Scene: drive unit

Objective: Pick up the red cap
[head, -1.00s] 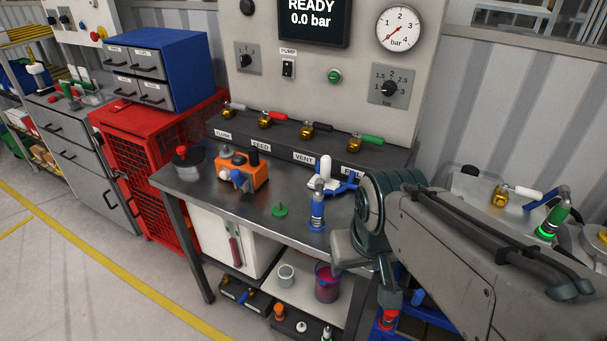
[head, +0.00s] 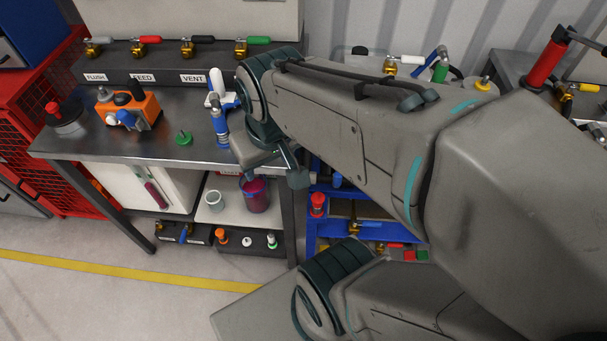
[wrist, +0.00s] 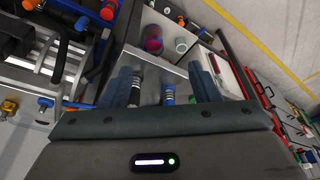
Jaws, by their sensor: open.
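A red cap-like piece (head: 318,200) stands upright on the blue rack to the right of the bench. In the wrist view, a red piece (wrist: 108,11) shows on the blue frame at the top edge. I cannot tell for sure that this is the cap. My gripper (wrist: 162,70) is open and empty, its two fingers apart. In the head view my own arm partly hides the hand, which is beside the bench's right end, above and left of the red piece.
A purple-red cup (head: 256,196) and a grey cup (head: 214,201) stand on the shelf below. Floor is clear at front left.

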